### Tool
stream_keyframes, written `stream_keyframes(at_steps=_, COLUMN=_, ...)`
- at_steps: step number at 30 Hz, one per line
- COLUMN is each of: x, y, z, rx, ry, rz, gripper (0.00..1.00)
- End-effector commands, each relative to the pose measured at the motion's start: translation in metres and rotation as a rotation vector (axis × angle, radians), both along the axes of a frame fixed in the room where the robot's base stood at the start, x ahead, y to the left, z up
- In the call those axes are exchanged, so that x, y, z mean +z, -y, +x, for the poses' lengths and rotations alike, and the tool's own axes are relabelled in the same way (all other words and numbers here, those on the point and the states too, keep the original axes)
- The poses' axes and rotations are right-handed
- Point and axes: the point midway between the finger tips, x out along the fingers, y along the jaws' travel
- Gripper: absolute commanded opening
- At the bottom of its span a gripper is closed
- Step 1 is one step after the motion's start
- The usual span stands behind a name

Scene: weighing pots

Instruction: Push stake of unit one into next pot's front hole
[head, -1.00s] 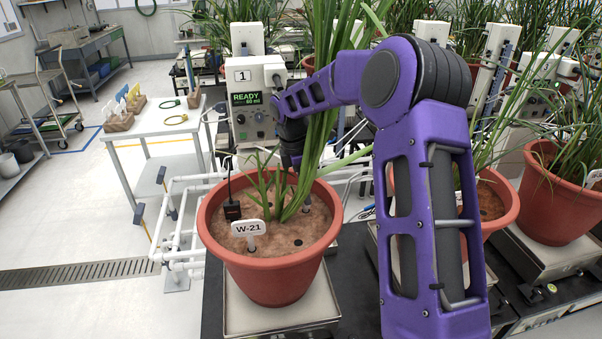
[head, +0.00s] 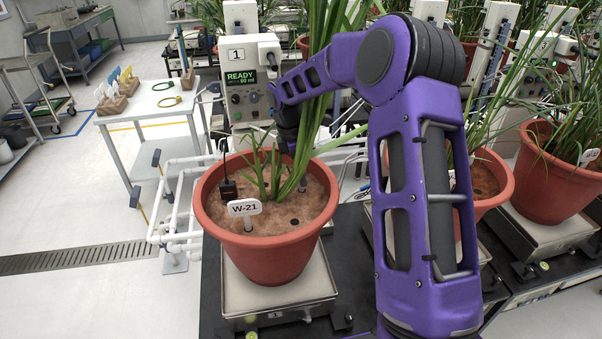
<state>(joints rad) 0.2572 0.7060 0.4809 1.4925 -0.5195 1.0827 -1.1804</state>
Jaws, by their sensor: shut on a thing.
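The pot W-21 (head: 262,250) stands on a scale in front of unit one (head: 247,85), whose display reads READY. A dark open hole (head: 294,222) shows in the soil at the front right, beside the white W-21 label (head: 244,208). My gripper (head: 285,147) points down at the back of this pot, behind the leaves, above the soil. Leaves hide most of its fingers. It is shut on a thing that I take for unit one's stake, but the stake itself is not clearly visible.
Tall leaves (head: 318,120) rise close beside my gripper. A black sensor (head: 228,189) with a thin antenna stands in the soil at left. White pipes (head: 180,215) run left of the pot. Another planted pot (head: 490,190) stands right, partly behind my arm.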

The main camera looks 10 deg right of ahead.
Motion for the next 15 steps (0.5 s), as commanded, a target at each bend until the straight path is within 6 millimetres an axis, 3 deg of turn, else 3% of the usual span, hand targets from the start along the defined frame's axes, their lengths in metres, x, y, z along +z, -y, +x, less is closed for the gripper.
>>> stream_keyframes(at_steps=15, x=0.0096, y=0.0000, z=0.0001, rx=0.000, ry=0.000, rz=0.000, gripper=0.00)
